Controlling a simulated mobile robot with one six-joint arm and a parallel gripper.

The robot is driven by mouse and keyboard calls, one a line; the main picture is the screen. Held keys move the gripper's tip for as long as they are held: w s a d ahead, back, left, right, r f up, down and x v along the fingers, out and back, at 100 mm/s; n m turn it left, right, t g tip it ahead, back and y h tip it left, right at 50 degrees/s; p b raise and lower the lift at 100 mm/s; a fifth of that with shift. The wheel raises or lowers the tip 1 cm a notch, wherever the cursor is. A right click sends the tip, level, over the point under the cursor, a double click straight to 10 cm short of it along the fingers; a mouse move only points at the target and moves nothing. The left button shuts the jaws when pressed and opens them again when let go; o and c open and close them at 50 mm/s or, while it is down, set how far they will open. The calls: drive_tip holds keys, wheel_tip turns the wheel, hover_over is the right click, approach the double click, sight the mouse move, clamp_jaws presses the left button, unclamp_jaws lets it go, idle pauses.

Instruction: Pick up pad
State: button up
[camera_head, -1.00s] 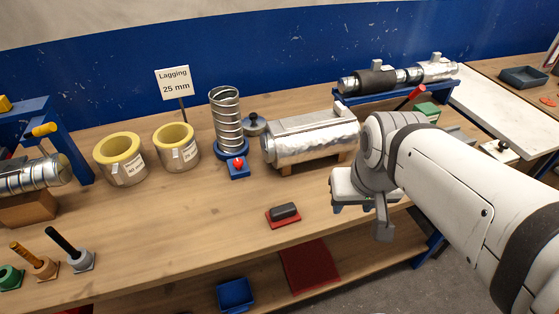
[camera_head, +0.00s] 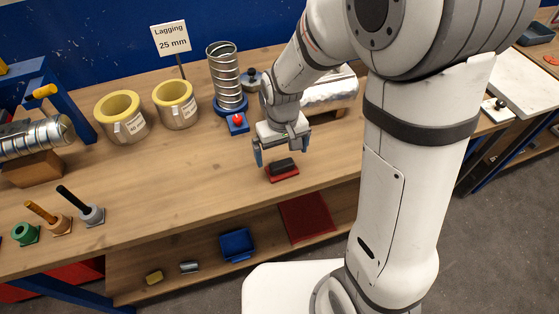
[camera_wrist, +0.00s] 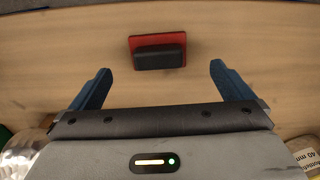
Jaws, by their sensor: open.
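The pad is a small dark block (camera_head: 284,165) resting on a red base (camera_head: 283,176) near the front edge of the bench. In the wrist view the dark pad (camera_wrist: 160,51) lies on its red base (camera_wrist: 133,42), centred left to right, beyond the fingertips. My gripper (camera_head: 281,156) is above and just behind the pad in the head view, its blue fingers pointing down. In the wrist view my gripper (camera_wrist: 160,75) has its two fingers wide apart, with nothing between them.
A spiral duct (camera_head: 224,75) stands behind, with a blue block bearing a red knob (camera_head: 237,122) at its foot. Two yellow-lined lagging sections (camera_head: 121,115) (camera_head: 176,104) stand left. A lower shelf holds a blue tray (camera_head: 237,245). The bench left of the pad is clear.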

sight(283, 166)
drive_tip(key=shift+d+f+p, duration=0.15)
drive_tip(key=shift+f+p, duration=0.55)
drive_tip(key=shift+f, duration=2.75)
drive_tip(key=shift+c, duration=0.4)
drive_tip(key=c, duration=1)
drive_tip(key=shift+o, duration=0.2)
wheel_tip(283, 166, up, 10)
drive_tip(key=shift+r+b, duration=0.1)
drive_tip(key=shift+b, duration=0.55)
